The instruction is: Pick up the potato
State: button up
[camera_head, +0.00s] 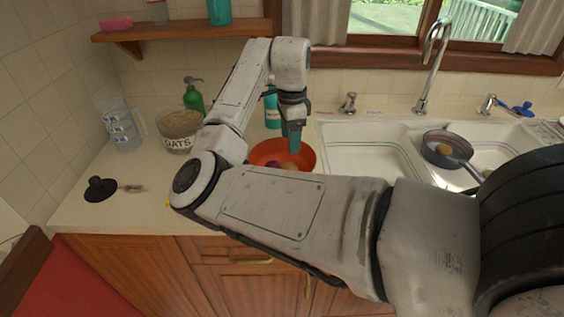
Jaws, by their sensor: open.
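My gripper (294,148) points down over the orange-red bowl (307,154) on the counter, its fingertips at or just above the bowl's opening. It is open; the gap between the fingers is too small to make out. In the bowl lie a purple item (273,164) and a tan, potato-like item (289,165), close below the fingertips. My arm hides the bowl's front edge and part of these items. I cannot tell whether a finger touches anything. Another brown roundish item (444,149) lies in a pan; I cannot tell for sure which is the potato.
The pan (429,153) rests at the double sink (352,145). A black stopper (100,188) lies on the counter. A shelf (180,32) hangs above.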

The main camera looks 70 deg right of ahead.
send_over(290, 165)
notch_tip(290, 165, down, 5)
jog(key=shift+w+d, duration=0.1)
jog(key=shift+f+p, duration=0.85)
jog(key=shift+f, duration=1.8)
jog(key=c, duration=0.7)
jog(key=shift+c, duration=0.6)
jog(key=shift+r, duration=0.1)
